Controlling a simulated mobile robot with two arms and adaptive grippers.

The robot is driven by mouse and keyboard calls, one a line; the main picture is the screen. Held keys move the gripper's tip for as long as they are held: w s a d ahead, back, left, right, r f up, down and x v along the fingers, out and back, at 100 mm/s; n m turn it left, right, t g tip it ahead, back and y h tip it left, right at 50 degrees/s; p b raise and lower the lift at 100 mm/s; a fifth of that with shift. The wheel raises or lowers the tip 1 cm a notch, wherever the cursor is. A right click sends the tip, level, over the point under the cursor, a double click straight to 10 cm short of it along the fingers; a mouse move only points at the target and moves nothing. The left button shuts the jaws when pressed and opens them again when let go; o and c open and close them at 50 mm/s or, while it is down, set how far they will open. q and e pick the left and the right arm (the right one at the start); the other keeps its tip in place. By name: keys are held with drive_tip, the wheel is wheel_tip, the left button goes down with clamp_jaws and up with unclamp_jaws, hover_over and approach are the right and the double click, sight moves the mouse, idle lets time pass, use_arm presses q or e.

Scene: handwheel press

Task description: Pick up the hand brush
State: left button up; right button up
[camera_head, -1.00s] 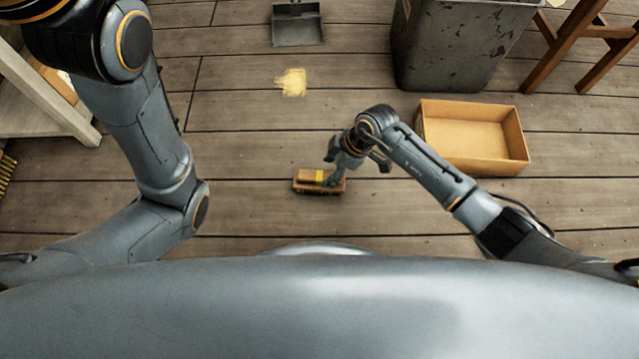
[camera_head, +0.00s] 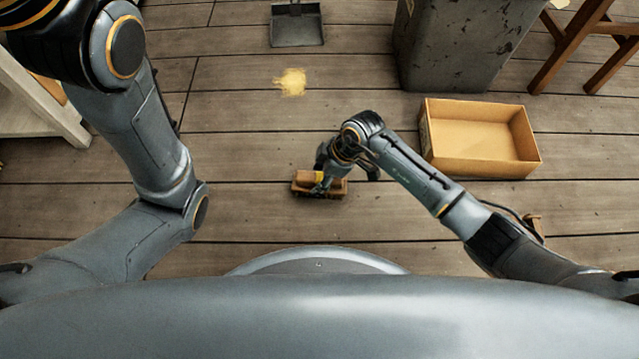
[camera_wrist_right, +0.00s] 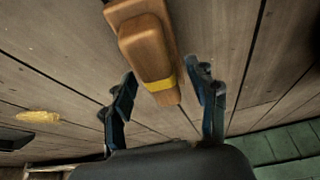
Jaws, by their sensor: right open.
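The hand brush (camera_head: 305,178) lies on the plank floor in front of my base, a brown wooden block with a yellow band. My right gripper (camera_head: 325,182) is over its right part. In the right wrist view the hand brush (camera_wrist_right: 150,50) shows its wooden handle with the yellow band pointing in between the fingers of my right gripper (camera_wrist_right: 165,98). The fingers are spread apart, one on each side, with gaps to the handle. My left arm comes in from the left, but its gripper is out of the picture.
An open cardboard box (camera_head: 480,140) stands right of the right arm. Behind it are a grey bin (camera_head: 450,45) and wooden legs (camera_head: 570,45). A dustpan (camera_head: 297,25) and a yellowish pile (camera_head: 291,82) lie further off. The floor around the brush is clear.

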drive_tip(key=shift+f+p, duration=0.25)
drive_tip(key=shift+p, duration=0.15)
idle(0.4)
drive_tip(key=c, duration=1)
